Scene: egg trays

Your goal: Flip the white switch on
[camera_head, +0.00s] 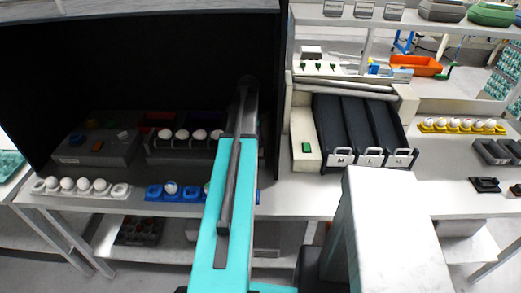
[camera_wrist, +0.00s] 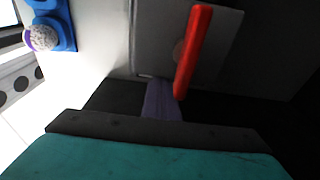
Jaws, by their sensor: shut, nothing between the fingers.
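A small pale knob, likely the white switch (camera_head: 123,134), shows on the right of a grey control box (camera_head: 85,152) inside the dark booth. It is too small to tell its position. In the wrist view, my gripper (camera_wrist: 161,100) is shut and empty, with its fingers together before a grey panel (camera_wrist: 150,35). A red bar (camera_wrist: 194,50) stands out close to the fingertips; I cannot tell whether they touch. No white switch can be made out in the wrist view. In the head view my arm reaches into the booth's right side, and its fingertips cannot be made out.
A white egg tray (camera_head: 122,190) and a blue egg tray (camera_head: 153,192) stand along the booth's front edge. The blue tray also shows in the wrist view (camera_wrist: 63,22). Black chutes (camera_head: 352,110) and a green button (camera_head: 306,147) are to the right.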

